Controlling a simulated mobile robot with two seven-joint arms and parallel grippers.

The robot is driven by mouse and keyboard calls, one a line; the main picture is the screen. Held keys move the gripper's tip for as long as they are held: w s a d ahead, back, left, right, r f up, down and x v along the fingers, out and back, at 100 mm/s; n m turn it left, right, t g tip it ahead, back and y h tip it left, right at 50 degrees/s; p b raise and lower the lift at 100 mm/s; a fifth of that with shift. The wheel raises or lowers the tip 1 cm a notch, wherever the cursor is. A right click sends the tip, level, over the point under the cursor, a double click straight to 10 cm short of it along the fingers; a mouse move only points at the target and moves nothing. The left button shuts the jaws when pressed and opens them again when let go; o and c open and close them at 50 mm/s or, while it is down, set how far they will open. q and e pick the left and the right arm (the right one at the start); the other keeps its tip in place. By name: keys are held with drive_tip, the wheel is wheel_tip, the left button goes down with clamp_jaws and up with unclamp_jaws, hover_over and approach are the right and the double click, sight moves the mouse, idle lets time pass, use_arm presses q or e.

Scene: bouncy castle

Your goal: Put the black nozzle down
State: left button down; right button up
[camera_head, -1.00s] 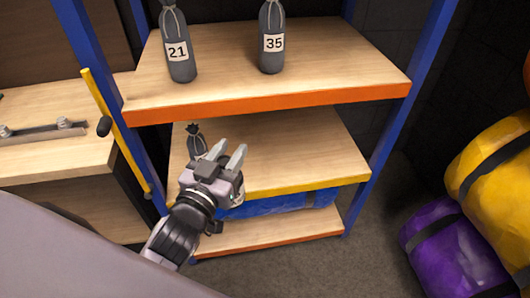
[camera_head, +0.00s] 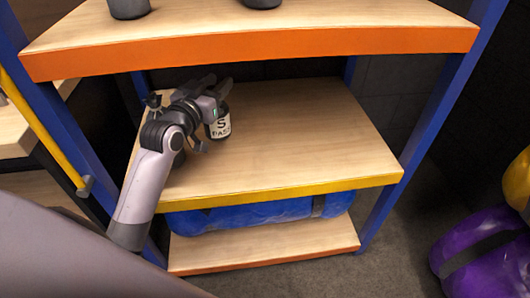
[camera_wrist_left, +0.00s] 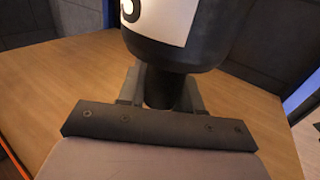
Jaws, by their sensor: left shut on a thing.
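The black nozzle (camera_head: 219,126) is a dark, rounded body with a white label bearing an S and smaller letters. In the left wrist view its wide labelled part (camera_wrist_left: 205,45) fills the top, and its narrower dark part (camera_wrist_left: 160,88) sits between my two fingers. My left gripper (camera_head: 217,94) is shut on it over the back left of the middle shelf (camera_head: 290,145). The gripper hides part of the nozzle in the head view. I cannot tell whether its base touches the shelf. My right gripper is not in view.
The upper shelf (camera_head: 250,45) with an orange edge is above and in front of my gripper. A small dark bag (camera_head: 154,102) is left of the gripper. A blue bundle (camera_head: 245,216) lies below. The middle shelf's centre and right are bare.

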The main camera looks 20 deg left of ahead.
sight(220, 130)
use_arm(q)
wheel_tip(220, 130, down, 11)
drive_tip(key=w+a+b, duration=0.1)
drive_tip(key=w+b, duration=0.1)
drive_tip(key=b, duration=0.3)
drive_tip(key=shift+r, duration=0.2)
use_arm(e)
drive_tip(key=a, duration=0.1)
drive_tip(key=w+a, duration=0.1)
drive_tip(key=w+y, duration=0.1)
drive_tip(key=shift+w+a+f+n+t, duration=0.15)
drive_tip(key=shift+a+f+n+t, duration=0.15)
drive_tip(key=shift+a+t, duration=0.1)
use_arm(q)
drive_tip(key=c, duration=1.2)
unclamp_jaws()
drive_tip(key=shift+f, duration=0.2)
drive_tip(key=o, duration=0.4)
drive_tip(key=shift+o, duration=0.2)
